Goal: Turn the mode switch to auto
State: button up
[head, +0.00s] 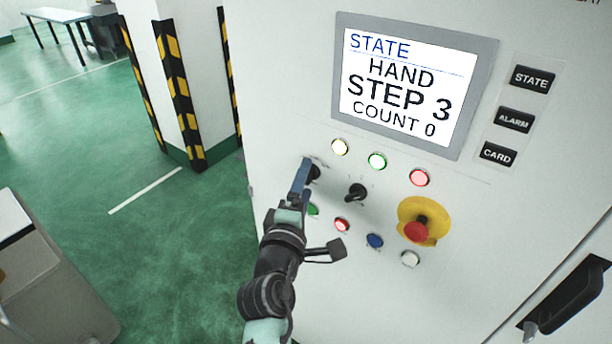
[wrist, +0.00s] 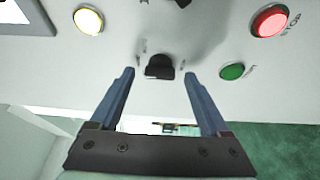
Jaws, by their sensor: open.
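The control panel carries two black rotary switches. The left one (head: 315,173) is partly hidden behind my gripper (head: 305,168) in the head view. In the wrist view, this black knob (wrist: 160,66) sits between the two blue fingers of my gripper (wrist: 158,76). The fingers are open, with a visible gap on each side of the knob. The other rotary switch (head: 356,192) is just to the right, and a bit of it shows at the wrist view's top edge. I cannot read the switch labels. The display (head: 400,85) reads STATE, HAND, STEP 3, COUNT 0.
Below are a green button (wrist: 232,71), a red button (head: 342,224), a blue button (head: 375,241) and a white button (head: 410,259). A red emergency stop (head: 416,231) protrudes at right.

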jog(key=shift+w+d, duration=0.15)
jog(key=shift+w, duration=0.55)
jog(key=shift+c, duration=0.2)
grip_shut()
